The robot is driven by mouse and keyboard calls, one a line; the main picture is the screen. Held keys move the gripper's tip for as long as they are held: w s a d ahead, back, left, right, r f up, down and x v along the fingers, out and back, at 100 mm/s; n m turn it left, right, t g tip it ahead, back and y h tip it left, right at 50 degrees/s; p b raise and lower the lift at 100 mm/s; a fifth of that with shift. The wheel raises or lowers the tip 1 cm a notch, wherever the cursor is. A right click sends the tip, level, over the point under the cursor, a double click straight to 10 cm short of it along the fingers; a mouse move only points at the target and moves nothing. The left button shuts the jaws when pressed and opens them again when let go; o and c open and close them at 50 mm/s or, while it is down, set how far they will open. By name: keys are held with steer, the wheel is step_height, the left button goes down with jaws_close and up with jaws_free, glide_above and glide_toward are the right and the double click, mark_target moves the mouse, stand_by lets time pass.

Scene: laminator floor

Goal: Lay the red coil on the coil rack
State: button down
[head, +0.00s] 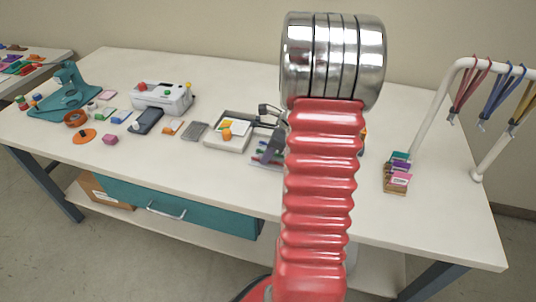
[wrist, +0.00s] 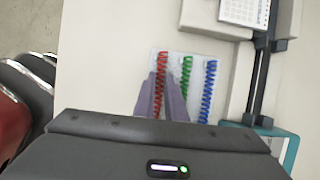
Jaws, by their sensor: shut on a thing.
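The red coil (wrist: 161,78) stands out in the wrist view as a thin red spiral between the two purple-grey fingers of my gripper (wrist: 161,92). My gripper is shut on it near its lower part. A green coil (wrist: 186,72) and a blue coil (wrist: 209,90) lie to its right on a pale, clear rack (wrist: 198,72), which looks like the coil rack. The red coil is over the left side of this rack; I cannot tell whether it touches it. In the head view my arm hides part of this spot.
In the wrist view a pale device with a dark bar (wrist: 262,75) stands right of the rack. In the head view a white tray (head: 222,146) with yellow things lies left, and a white stand (head: 432,112) with hanging straps is at right. The front table edge is clear.

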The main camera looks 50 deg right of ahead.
steer(key=c, duration=1.7)
jaws_free()
steer(key=v, duration=1.3)
steer(key=shift+s+d+r, duration=0.1)
steer(key=shift+s+r, duration=0.05)
steer(key=shift+r, duration=0.2)
steer(key=shift+n, duration=0.3)
